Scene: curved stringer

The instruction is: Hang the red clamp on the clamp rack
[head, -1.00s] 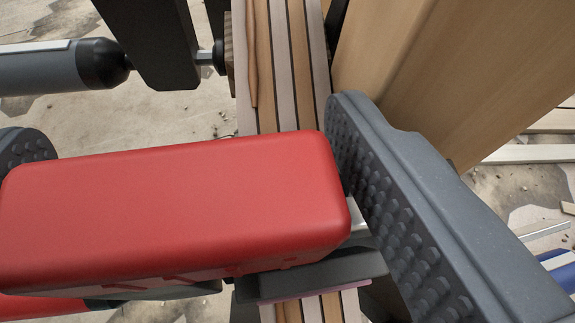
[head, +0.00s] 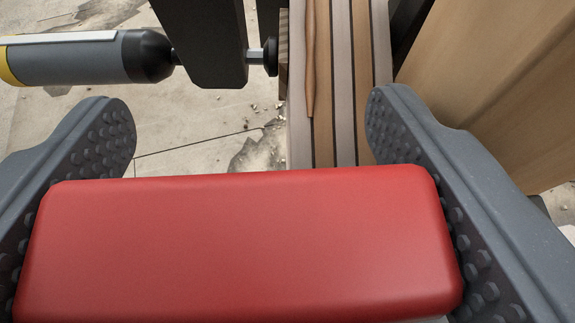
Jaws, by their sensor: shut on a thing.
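The red clamp's block-shaped body (head: 240,245) fills the lower middle of the head view. My gripper (head: 250,130) has its two grey, studded fingers on either side of it, and it is shut on the red clamp. The lower part of the clamp is cut off by the picture's bottom edge. I cannot make out a clamp rack in this view.
A striped laminated wood stringer (head: 340,90) runs away behind the clamp. A black clamp jaw (head: 203,40) with a grey, yellow-ended handle (head: 80,58) presses at its left side. A large wooden panel (head: 500,90) stands close on the right. Cracked concrete floor (head: 200,130) shows at left.

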